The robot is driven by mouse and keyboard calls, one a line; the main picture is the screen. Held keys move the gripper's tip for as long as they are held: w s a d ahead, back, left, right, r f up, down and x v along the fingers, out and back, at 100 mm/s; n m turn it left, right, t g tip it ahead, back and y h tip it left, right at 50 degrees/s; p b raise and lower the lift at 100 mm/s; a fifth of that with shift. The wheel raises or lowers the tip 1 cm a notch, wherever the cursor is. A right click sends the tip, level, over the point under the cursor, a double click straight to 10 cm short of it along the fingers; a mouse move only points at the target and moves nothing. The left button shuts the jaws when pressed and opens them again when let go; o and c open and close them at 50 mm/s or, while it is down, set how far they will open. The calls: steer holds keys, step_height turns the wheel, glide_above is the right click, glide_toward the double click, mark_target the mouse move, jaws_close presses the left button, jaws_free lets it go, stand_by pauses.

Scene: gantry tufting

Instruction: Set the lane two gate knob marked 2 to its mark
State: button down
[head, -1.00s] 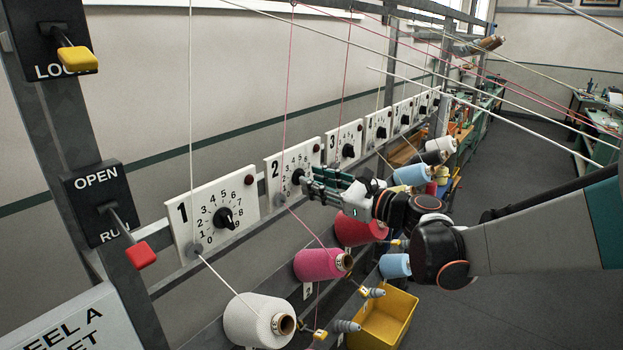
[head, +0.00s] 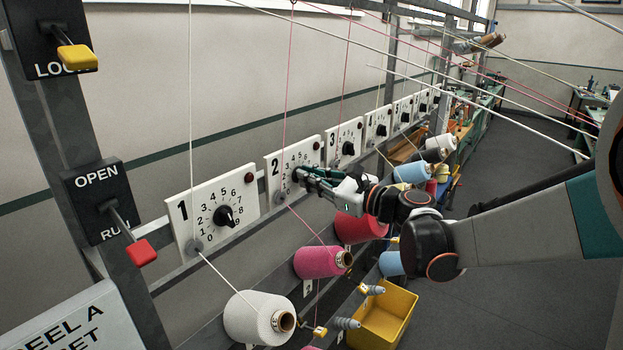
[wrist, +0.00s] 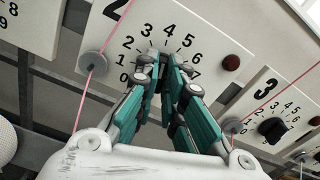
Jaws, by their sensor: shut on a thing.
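The lane two plate (head: 272,168), marked 2, is a white dial plate with black numbers on the rail. It also shows in the wrist view (wrist: 214,28). My gripper (head: 301,173) is at the middle of this plate, its fingers closed around the black knob there. In the wrist view my gripper (wrist: 163,62) has its teal-padded fingers drawn together at the dial's centre. The fingers hide the knob, so its pointer cannot be read. A dark red round spot (wrist: 231,62) sits on the plate's right side.
The lane one plate (head: 182,215) with its knob (head: 223,216) stands to the left, and the lane three plate (head: 331,148) to the right. Thread strands cross in front of the plates. Yarn cones, a pink one (head: 318,262) among them, and a yellow bin (head: 385,318) are below.

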steer(key=shift+n, duration=0.3)
steer(key=n+b, duration=0.2)
steer(key=n, duration=0.3)
steer(key=n+b, duration=0.2)
steer(key=n, duration=0.4)
steer(key=shift+s+a+f+b, duration=0.1)
steer(key=shift+s+f+b, duration=0.1)
steer(key=shift+b, duration=0.15)
steer(key=c, duration=1.7)
jaws_free()
steer(key=v, duration=1.2)
steer(key=shift+a, duration=0.1)
